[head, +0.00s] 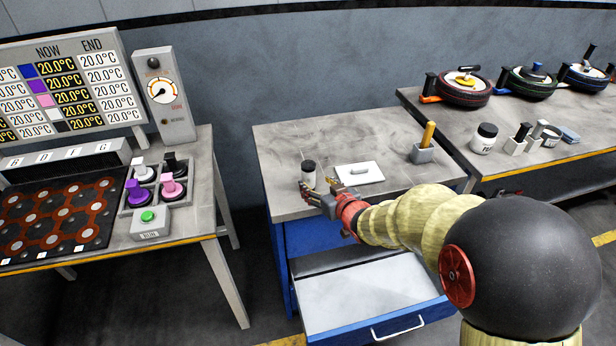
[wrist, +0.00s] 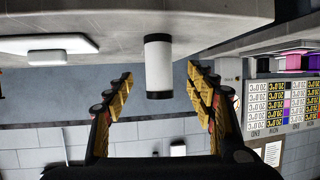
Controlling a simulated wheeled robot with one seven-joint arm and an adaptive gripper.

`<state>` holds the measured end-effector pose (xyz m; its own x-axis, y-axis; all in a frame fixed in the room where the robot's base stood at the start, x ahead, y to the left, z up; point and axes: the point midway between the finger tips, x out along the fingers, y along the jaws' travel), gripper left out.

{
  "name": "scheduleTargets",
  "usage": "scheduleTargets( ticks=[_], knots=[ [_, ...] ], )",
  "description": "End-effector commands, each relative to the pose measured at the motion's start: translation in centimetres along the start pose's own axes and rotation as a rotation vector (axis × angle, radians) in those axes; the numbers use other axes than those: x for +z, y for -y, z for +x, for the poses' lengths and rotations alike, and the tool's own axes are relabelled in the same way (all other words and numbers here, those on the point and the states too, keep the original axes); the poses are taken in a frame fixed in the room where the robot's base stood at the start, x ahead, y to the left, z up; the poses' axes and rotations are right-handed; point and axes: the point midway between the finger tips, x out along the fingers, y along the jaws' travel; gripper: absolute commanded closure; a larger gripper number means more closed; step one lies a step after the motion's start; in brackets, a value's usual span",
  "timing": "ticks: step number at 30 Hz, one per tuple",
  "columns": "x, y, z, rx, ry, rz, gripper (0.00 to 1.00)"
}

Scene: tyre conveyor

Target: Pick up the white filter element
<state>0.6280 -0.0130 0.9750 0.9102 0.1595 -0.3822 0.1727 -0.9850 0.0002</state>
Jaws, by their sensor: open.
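The white filter element (head: 308,177) is a small upright white cylinder with dark ends, on the near-left part of the grey tabletop. In the wrist view, which is upside down, the filter element (wrist: 158,66) shows centrally between the fingertips. My gripper (head: 323,197) is at the table's front left edge, close to the filter element. In the wrist view my gripper (wrist: 159,80) is open, with a finger on each side of the element and visible gaps on both sides. I cannot tell how deep the element sits between the fingers.
A white plate with a small white block (head: 358,173) lies right of the element. A grey holder with a yellow-handled item (head: 424,150) stands farther right. An open blue drawer (head: 370,295) sticks out below. A control table (head: 190,215) stands left; wheels sit on the right bench (head: 448,115).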

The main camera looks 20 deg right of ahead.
Motion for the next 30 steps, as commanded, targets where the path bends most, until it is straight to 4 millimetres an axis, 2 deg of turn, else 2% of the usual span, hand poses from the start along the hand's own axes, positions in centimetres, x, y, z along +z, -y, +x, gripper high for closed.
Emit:
scheduleTargets(
  ticks=[17,26,30],
  knots=[
    [0.1,-0.1,6.9,-0.001,0.000,0.000,0.44],
    [-0.2,-0.1,7.3,0.001,0.000,0.000,0.44],
    [-0.1,-0.1,7.3,0.001,0.000,0.000,0.51]
  ],
)
